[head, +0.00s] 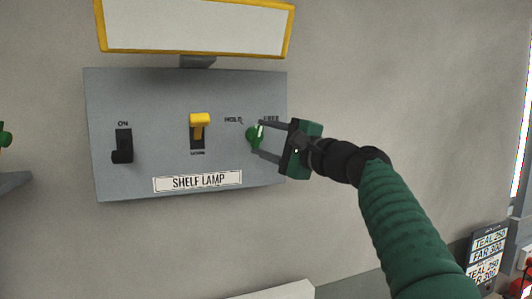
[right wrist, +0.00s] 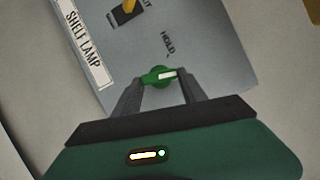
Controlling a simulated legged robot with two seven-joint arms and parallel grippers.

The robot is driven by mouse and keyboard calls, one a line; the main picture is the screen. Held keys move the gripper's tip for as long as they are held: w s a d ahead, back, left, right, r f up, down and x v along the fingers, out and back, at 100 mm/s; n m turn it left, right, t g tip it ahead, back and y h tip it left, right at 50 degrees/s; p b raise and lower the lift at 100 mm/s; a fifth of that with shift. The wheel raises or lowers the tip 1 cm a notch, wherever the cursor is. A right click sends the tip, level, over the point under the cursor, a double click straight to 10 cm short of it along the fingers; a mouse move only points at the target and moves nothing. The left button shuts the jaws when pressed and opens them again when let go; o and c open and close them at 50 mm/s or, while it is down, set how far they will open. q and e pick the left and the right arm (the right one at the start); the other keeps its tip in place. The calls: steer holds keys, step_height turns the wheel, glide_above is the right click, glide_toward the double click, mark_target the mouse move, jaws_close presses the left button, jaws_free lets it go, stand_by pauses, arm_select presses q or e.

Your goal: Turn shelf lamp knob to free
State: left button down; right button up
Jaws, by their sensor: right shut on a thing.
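The shelf lamp panel (head: 160,95) is a grey plate on the wall, with a "SHELF LAMP" label (head: 197,181) along its lower part. The green knob (head: 253,137) sits at the panel's right side, below the words HOLD and FREE. My right gripper (head: 258,139) is shut on the green knob. In the right wrist view the knob (right wrist: 158,77) shows between the two fingertips, with a white mark on it. In that view HOLD is readable and FREE is not seen.
A black switch (head: 122,147) marked ON and a yellow switch (head: 199,125) sit left of the knob on the panel. A yellow-framed white lamp (head: 195,28) is above. A dark sign board (head: 487,255) stands at lower right. The wall right of the panel is bare.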

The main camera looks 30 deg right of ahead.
steer(key=m+b, duration=0.1)
steer(key=f+m+t+b, duration=0.1)
steer(key=m, duration=0.1)
steer(key=m+b, duration=0.1)
steer(key=shift+w+a+f+m+h, duration=0.1)
steer(key=shift+w+f+m+h, duration=0.05)
steer(key=shift+f+m+h, duration=0.2)
steer(key=shift+r+m+t+h+b, duration=0.15)
steer(key=shift+m+t+h+b, duration=0.35)
steer(key=shift+m+b, duration=0.4)
steer(key=shift+m, duration=0.35)
steer(key=o, duration=1.1)
steer(key=shift+r, duration=0.1)
steer(key=shift+o, duration=1.3)
steer(key=shift+w+r, duration=0.1)
